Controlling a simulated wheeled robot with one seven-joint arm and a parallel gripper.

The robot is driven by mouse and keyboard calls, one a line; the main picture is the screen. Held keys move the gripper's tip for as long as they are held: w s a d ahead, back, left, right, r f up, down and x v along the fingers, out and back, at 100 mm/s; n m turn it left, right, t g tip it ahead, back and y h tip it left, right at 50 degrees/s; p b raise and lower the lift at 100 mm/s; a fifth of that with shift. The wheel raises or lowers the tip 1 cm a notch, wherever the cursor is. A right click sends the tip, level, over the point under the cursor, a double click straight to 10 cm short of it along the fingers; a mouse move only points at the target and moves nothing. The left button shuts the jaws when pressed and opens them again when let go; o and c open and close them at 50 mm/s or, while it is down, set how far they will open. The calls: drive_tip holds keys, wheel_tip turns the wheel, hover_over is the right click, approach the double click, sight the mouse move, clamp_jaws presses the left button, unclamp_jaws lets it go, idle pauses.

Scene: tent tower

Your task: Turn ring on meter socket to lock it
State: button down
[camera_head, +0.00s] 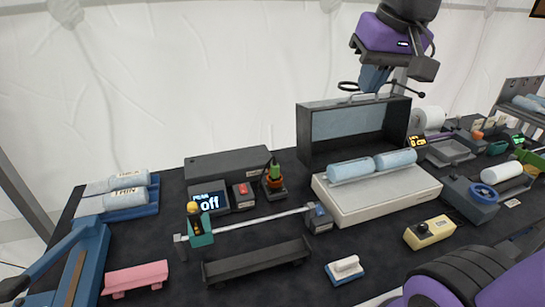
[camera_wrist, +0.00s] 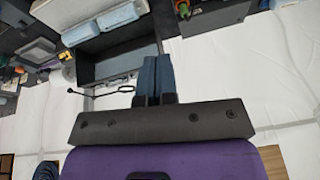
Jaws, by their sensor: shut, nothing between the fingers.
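My gripper (camera_head: 370,88) is high at the back, above the open-fronted dark box, with its blue fingers pointing down. In the wrist view my gripper (camera_wrist: 154,62) shows its two blue fingers together with nothing between them. I cannot tell whether this piece is the meter socket, and no locking ring is clear. A grey block with a blue ring (camera_head: 484,193) lies on the right. My gripper is apart from all of these.
The dark box (camera_head: 306,135) stands behind a white tray (camera_head: 380,207) bearing two blue rolls (camera_head: 352,169). A thin hooked rod (camera_head: 395,86) shows near my fingers. A yellow box with a black knob (camera_head: 430,232) and a white-handled block (camera_head: 345,268) lie in front.

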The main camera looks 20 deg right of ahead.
drive_tip(key=w+f+m+g+y, duration=0.15)
drive_tip(key=w+m+g, duration=0.25)
drive_tip(key=w, duration=2)
drive_tip(key=w+f+m+g, duration=0.2)
drive_tip(key=w+f, duration=0.6)
drive_tip(key=w, duration=0.3)
drive_tip(key=w+f+m+g+y, duration=0.1)
drive_tip(key=w+f, duration=0.6)
drive_tip(key=f, duration=0.2)
drive_tip(key=x, duration=2)
drive_tip(key=shift+s+d, duration=0.15)
